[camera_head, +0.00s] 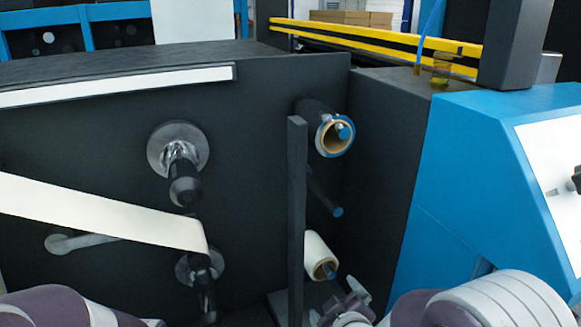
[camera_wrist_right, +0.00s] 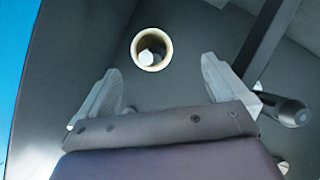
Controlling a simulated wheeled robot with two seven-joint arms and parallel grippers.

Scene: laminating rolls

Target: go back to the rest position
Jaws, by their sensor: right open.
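My right gripper (camera_head: 345,302) is at the bottom of the head view, just below and right of a small white roll (camera_head: 318,254) on a blue-tipped spindle. In the right wrist view its two fingers (camera_wrist_right: 163,78) are spread apart with nothing between them. A cream-ringed roll end (camera_wrist_right: 152,48) shows beyond the fingertips and appears to be that white roll. A dark roll with a blue rim and tan core (camera_head: 334,135) sits on the upper spindle. My left arm shows at the bottom left of the head view; its gripper is out of frame.
A dark upright post (camera_head: 297,215) stands left of the rolls. A bare blue-tipped rod (camera_head: 325,195) sticks out between them. A white web (camera_head: 100,213) runs across the left to a black roller. A blue housing (camera_head: 480,175) bounds the right side.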

